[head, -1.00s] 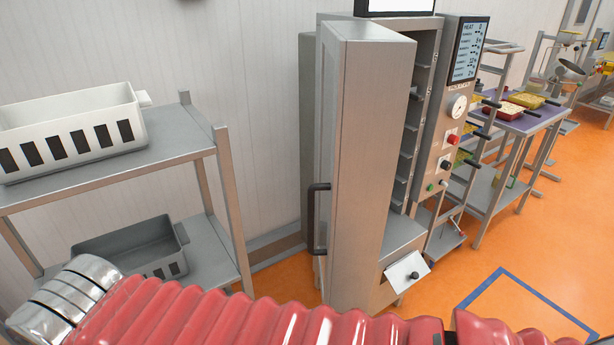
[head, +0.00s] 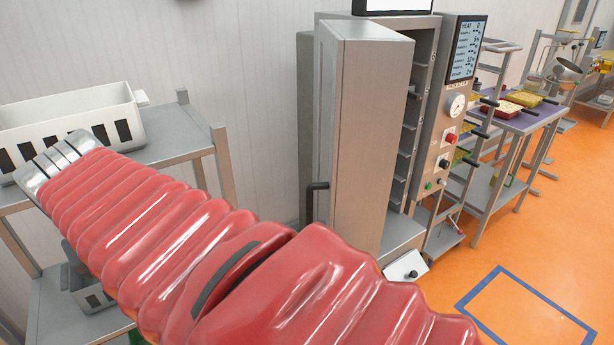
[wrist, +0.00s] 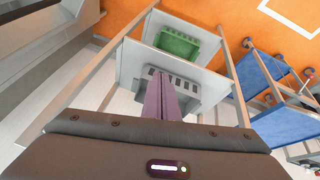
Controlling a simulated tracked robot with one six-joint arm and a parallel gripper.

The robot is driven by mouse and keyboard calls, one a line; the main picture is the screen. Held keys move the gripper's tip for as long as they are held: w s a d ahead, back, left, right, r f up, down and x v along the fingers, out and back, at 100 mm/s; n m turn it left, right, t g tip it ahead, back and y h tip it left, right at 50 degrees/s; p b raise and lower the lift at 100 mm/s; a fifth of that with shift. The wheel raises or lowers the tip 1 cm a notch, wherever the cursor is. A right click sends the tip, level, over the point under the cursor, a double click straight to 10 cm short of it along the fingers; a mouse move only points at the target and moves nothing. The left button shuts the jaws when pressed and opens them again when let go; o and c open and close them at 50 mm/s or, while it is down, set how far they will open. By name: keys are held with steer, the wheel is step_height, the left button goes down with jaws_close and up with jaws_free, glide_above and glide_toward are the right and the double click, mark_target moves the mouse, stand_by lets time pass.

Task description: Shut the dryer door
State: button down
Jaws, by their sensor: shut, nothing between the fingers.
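The dryer (head: 425,120) is a tall steel cabinet with a control panel at its right. Its door (head: 368,130) stands open, swung out toward me, and the shelves inside show past its right edge. A dark handle (head: 314,197) is on the door's left face; its lower part is hidden behind my red-sleeved arm. My gripper is outside the head view; in the wrist view its purple fingers (wrist: 161,100) are together and empty, pointing over a shelf rack. The door is not recognisable in the wrist view.
A steel shelf rack (head: 168,147) at the left carries a white slotted crate (head: 90,118). A green crate (wrist: 178,43) shows in the wrist view, with blue-topped carts (wrist: 258,78) at right. A purple-topped table (head: 520,119) stands beyond the dryer. Orange floor is clear front right.

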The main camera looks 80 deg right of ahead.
steer(key=s+d+r+m+g+h, duration=0.1)
steer(key=s+d+r+m+g, duration=0.2)
steer(key=s+d, duration=0.4)
steer(key=s+d+r+m+g+h, duration=0.1)
steer(key=s+d+r+m+g, duration=0.2)
steer(key=d, duration=1.2)
steer(key=s+r+m, duration=0.3)
steer(key=s+r, duration=0.1)
steer(key=s, duration=0.1)
steer(key=shift+d+r+m+g, duration=0.2)
steer(key=shift+d+m+g, duration=0.1)
steer(key=shift+d+g, duration=0.1)
steer(key=shift+s+f, duration=0.1)
steer(key=shift+s, duration=0.05)
glide_toward(328, 187)
steer(key=f, duration=0.1)
steer(key=w+f, duration=0.2)
steer(key=f, duration=0.1)
steer(key=shift+d+f, duration=0.1)
steer(key=shift+d, duration=0.3)
steer(key=shift+s+d, duration=0.2)
steer(key=shift+s, duration=0.4)
steer(key=shift+s+d, duration=0.2)
steer(key=shift+s, duration=0.45)
steer(key=shift+s+d, duration=0.2)
steer(key=shift+s, duration=0.35)
